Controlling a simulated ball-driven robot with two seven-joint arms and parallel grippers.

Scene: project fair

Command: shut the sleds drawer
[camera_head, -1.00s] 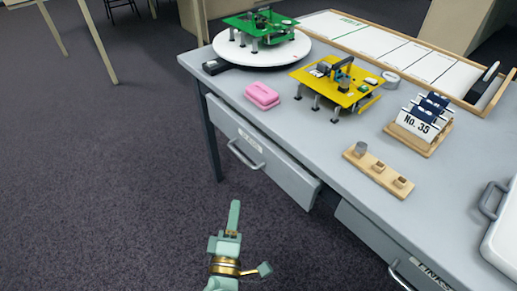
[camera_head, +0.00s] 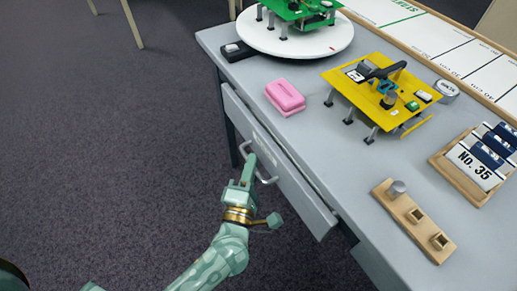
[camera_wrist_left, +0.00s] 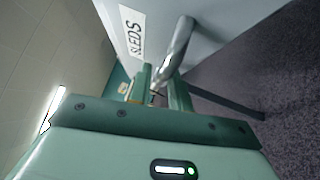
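The sleds drawer (camera_head: 300,196) is a grey drawer under the near edge of the table, and its front stands out from the table. Its "SLEDS" label shows in the left wrist view (camera_wrist_left: 132,32). Its metal bar handle (camera_head: 266,181) also shows there (camera_wrist_left: 176,48). My left gripper (camera_head: 247,168) is at the handle in the head view. In the left wrist view its two fingers (camera_wrist_left: 160,92) stand apart with the handle bar between their tips; I cannot tell whether they touch it. My right gripper is not in view.
The grey table (camera_head: 330,160) carries a pink block (camera_head: 285,97), a yellow board on legs (camera_head: 385,95), a white turntable (camera_head: 330,42) with a green board, a wooden block with holes (camera_head: 415,222) and a "No. 35" card holder (camera_head: 475,165).

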